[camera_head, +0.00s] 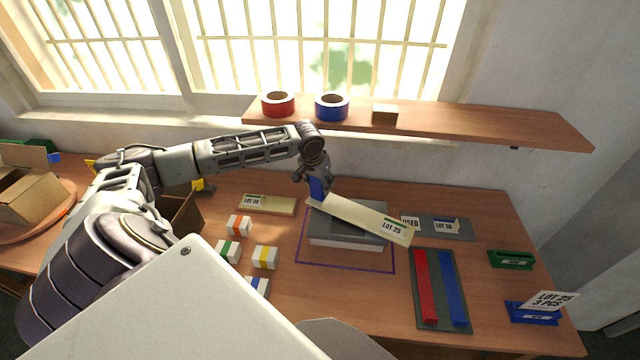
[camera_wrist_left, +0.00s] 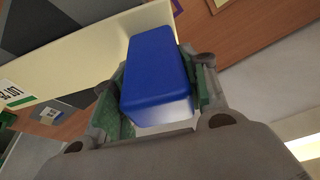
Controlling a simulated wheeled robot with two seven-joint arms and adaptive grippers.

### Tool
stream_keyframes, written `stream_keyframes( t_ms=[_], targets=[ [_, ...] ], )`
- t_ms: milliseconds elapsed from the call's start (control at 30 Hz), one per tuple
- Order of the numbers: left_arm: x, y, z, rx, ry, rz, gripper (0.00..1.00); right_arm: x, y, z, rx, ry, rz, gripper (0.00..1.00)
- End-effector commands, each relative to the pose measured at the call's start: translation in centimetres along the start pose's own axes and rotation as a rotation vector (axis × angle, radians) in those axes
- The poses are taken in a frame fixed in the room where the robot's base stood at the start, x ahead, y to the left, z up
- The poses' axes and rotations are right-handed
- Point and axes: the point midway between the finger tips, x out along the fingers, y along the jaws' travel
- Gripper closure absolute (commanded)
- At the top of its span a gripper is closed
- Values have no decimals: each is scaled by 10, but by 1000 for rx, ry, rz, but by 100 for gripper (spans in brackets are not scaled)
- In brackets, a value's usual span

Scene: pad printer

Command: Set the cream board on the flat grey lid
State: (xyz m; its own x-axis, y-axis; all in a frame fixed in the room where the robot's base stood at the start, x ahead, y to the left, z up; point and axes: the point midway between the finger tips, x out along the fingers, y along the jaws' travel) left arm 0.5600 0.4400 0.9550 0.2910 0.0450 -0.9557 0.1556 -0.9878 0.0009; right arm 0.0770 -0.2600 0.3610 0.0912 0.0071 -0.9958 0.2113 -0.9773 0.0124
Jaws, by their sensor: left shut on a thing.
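The cream board (camera_head: 358,217), with a white and green LOT 25 label at its right end, is over the grey box with a flat grey lid (camera_head: 349,223). It lies diagonally across the lid, its right end past the lid's edge. I cannot tell whether it touches the lid. My left gripper (camera_head: 317,187) is shut on the blue block at the board's left end. In the left wrist view the blue block (camera_wrist_left: 157,75) sits between the fingers, against the cream board (camera_wrist_left: 75,50). The board hides part of the lid. My right gripper is not in view.
A purple outline (camera_head: 345,270) surrounds the grey box. Another cream board, LOT 35 (camera_head: 280,206), lies left. A grey mat (camera_head: 463,232) with labels lies right. A tray (camera_head: 428,311) holds red and blue bars. Several small white blocks with coloured bands (camera_head: 265,257) stand front left.

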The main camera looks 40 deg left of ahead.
Motion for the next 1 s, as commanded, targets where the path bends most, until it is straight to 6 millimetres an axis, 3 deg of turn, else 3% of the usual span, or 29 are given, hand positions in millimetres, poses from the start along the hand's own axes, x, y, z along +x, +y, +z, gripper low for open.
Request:
stream_keyframes(
  t_ms=[467, 500, 633, 1000],
  targets=[
    [6, 0, 2, 0, 1, 0, 84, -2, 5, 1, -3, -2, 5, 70],
    [7, 0, 2, 0, 1, 0, 53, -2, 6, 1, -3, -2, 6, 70],
    [7, 0, 2, 0, 1, 0, 37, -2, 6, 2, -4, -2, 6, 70],
    [7, 0, 2, 0, 1, 0, 34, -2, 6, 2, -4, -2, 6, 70]
  ],
)
